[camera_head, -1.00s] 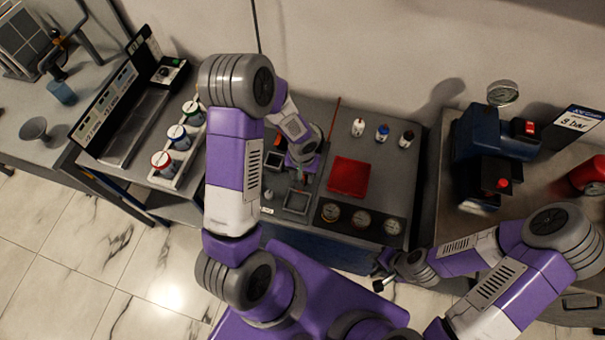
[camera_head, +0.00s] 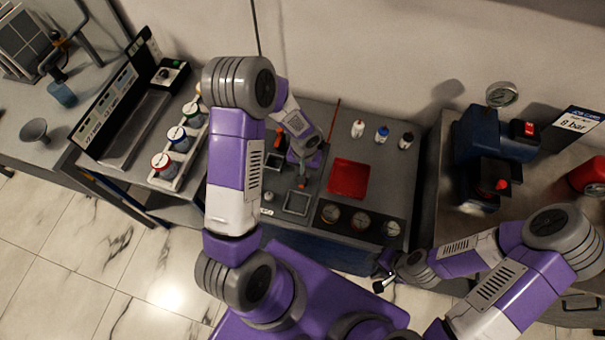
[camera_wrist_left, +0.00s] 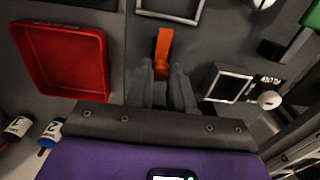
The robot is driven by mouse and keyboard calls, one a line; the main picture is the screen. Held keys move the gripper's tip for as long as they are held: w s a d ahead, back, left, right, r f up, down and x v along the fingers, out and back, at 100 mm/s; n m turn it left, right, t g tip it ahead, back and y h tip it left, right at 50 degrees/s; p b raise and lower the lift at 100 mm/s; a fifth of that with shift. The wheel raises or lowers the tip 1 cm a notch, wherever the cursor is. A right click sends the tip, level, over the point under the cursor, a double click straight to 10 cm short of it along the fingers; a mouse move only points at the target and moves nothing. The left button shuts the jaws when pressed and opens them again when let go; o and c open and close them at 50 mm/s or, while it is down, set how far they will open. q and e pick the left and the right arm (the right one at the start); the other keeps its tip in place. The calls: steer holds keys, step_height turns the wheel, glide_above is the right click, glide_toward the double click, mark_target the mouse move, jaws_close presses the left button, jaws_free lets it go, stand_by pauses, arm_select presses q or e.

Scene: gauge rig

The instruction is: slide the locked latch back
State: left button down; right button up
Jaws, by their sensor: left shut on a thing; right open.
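An orange latch handle (camera_wrist_left: 163,45) stands up from the grey bench panel in the left wrist view. It also shows as a small orange piece (camera_head: 301,183) in the head view. My left gripper (camera_wrist_left: 161,72) is shut on its near end, with the fingers close together on either side. The fingers and the wrist hide the latch's lower part, so its lock and track cannot be made out. My right gripper (camera_head: 383,283) is open and empty in front of the bench, low and apart from everything.
A red tray (camera_head: 348,179) lies right of the latch, with several gauges (camera_head: 361,221) in front of it. Square frames (camera_head: 297,203) sit near the latch. Small bottles (camera_head: 382,132) stand behind. A blue press (camera_head: 490,140) is on the right bench.

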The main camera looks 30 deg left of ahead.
arm_select(q)
steer(key=shift+w, duration=0.25)
steer(key=c, duration=1)
jaws_free()
step_height(320, 180, up, 8)
steer(key=shift+f+p, duration=0.15)
steer(key=shift+p, duration=0.45)
